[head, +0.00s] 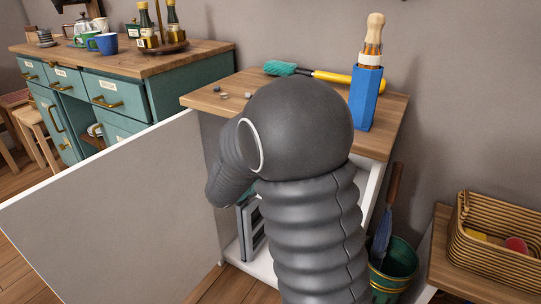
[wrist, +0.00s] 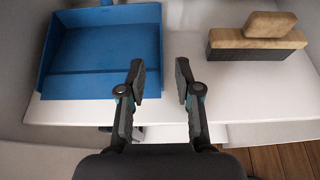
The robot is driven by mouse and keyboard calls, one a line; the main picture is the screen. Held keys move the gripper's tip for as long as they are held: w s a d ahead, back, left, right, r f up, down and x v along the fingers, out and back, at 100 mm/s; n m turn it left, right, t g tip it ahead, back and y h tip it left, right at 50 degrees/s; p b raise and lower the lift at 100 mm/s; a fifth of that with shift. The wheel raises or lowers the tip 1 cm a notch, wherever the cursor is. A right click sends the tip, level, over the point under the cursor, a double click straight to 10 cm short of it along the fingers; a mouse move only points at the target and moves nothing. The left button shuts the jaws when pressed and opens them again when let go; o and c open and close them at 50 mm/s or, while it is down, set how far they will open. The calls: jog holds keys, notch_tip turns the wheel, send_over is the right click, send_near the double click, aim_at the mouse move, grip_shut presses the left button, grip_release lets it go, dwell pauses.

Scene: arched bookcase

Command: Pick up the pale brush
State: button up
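The pale brush (wrist: 270,24) lies on a white shelf at the upper right of the wrist view. It has a light wooden grip on a light wooden block, with a dark band (wrist: 255,52) along its lower side. My gripper (wrist: 160,75) is open and empty, its two fingers apart over the shelf's front part. The brush is right of and beyond the right finger, apart from it. In the head view my arm hides the gripper, and the brush does not show.
A blue dustpan (wrist: 105,75) lies left of the fingers on the white shelf (wrist: 205,105). In the head view, an open cabinet door (head: 110,215) extends left. The wooden cabinet top (head: 215,100) carries a teal duster (head: 280,68) and a blue holder (head: 366,98). A green bucket (head: 395,265) stands at right.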

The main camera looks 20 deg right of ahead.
jog(key=x, duration=1.2)
jog(key=shift+w+d+f, duration=0.1)
jog(key=shift+d+f, duration=0.2)
grip_shut()
